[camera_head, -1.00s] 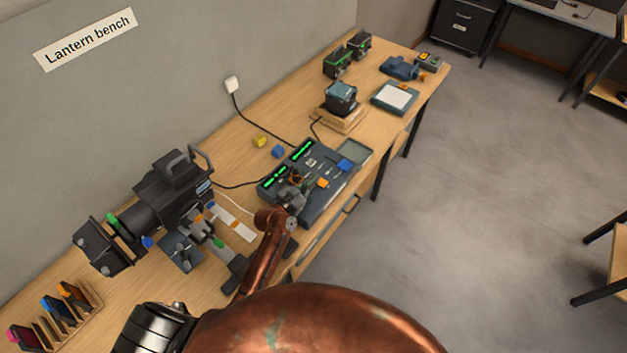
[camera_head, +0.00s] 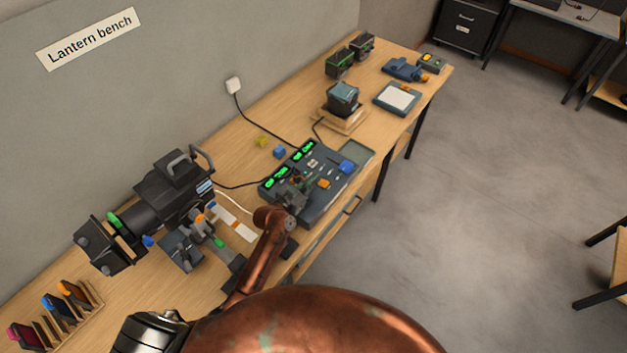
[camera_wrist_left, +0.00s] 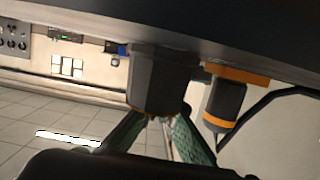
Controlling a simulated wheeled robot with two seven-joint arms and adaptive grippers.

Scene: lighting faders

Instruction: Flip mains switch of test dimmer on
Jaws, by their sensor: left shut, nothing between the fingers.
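A dark console (camera_head: 318,205) with sliders and lit green displays (camera_head: 303,150) lies on the bench; it looks like the test dimmer. An orange part (camera_head: 324,183) and a blue part (camera_head: 346,166) show on its face. My left gripper (camera_head: 291,193) is shut and empty, low over the console's left part. I cannot tell whether it touches. It hides that part of the console, and I cannot make out the mains switch. In the left wrist view, dark grey parts with orange trim (camera_wrist_left: 225,100) fill the upper area. My right gripper is not in view.
A large black lantern (camera_head: 160,205) stands left of the console, with a small stand and white strip between. A dark box on a wooden base (camera_head: 342,122) stands beyond it. Small yellow and blue blocks (camera_head: 279,152) lie behind.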

